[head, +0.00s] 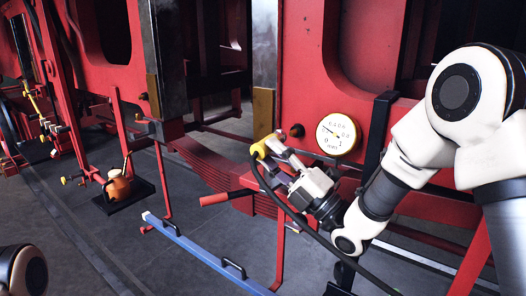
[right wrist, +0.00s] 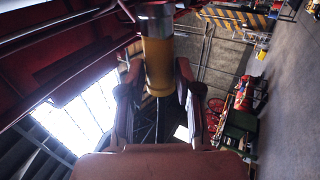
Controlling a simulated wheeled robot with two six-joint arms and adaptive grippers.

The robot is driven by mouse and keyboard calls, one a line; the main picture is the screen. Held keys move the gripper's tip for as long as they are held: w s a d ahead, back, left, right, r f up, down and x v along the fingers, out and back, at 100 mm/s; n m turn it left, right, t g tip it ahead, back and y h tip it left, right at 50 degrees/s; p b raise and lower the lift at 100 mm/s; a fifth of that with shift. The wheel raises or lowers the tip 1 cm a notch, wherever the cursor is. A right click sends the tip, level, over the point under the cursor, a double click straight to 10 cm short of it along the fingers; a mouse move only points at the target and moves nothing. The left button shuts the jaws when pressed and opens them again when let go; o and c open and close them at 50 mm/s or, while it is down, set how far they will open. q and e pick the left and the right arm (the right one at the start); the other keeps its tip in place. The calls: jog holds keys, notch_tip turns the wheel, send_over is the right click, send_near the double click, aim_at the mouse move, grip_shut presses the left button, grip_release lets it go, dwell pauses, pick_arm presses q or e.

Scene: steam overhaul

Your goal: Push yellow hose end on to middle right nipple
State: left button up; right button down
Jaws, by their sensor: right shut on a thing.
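My right gripper (head: 274,150) is shut on the yellow hose end (head: 259,150) and holds it in front of the red frame. A black hose (head: 296,215) hangs from it toward the bottom right. In the right wrist view the yellow hose end (right wrist: 158,68) sits between both fingers of my right gripper (right wrist: 159,82). A silver metal collar (right wrist: 154,12) shows at its far end; I cannot tell whether it is a nipple. A dark red round fitting (head: 296,130) shows just right of the hose end. I cannot tell which part is the middle right nipple. My left gripper is out of view.
A round gauge (head: 338,134) is on the red frame, close to my right gripper. A red-handled bar (head: 228,197) and a blue bar (head: 205,254) are below. An orange oil can (head: 118,188) stands on a dark tray (head: 130,199) at the left.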

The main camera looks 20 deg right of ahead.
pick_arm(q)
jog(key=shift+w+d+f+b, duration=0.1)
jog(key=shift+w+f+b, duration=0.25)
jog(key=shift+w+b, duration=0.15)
pick_arm(e)
jog(key=w+d+m+h, duration=0.1)
jog(key=w+d+m+t+h, duration=0.1)
jog(key=shift+w+d+f, duration=0.25)
jog(key=shift+d+f, duration=0.1)
jog(key=shift+f, duration=0.05)
dwell(0.3)
